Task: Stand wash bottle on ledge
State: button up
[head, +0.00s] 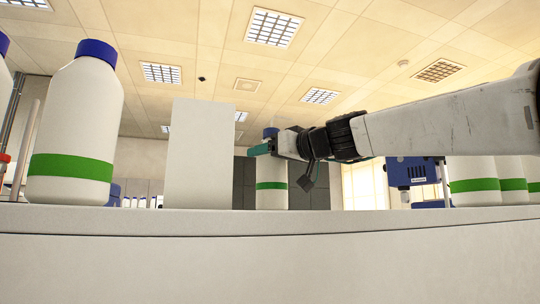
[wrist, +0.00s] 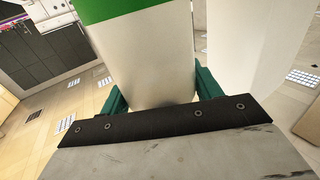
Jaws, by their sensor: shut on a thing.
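A white bottle with a green band and a blue cap (head: 271,197) is upright at the ledge (head: 330,218), right of a white block. I take it to be the wash bottle. My gripper (head: 263,149) reaches in from the right and is shut on its upper body, below the cap. In the wrist view, the teal fingers of my gripper (wrist: 160,90) lie on both sides of the white bottle body (wrist: 150,55). The bottle's base meets the ledge line in the head view. I cannot tell whether it rests there or hangs just behind.
A plain white upright block (head: 200,155) stands just left of the held bottle; it looks close in the wrist view (wrist: 260,50). A large similar bottle (head: 75,125) stands at left. Several similar bottles (head: 475,180) and a blue device (head: 410,172) are at right.

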jog(key=shift+f, duration=0.1)
jog(key=o, duration=1.3)
jog(key=v, duration=1.2)
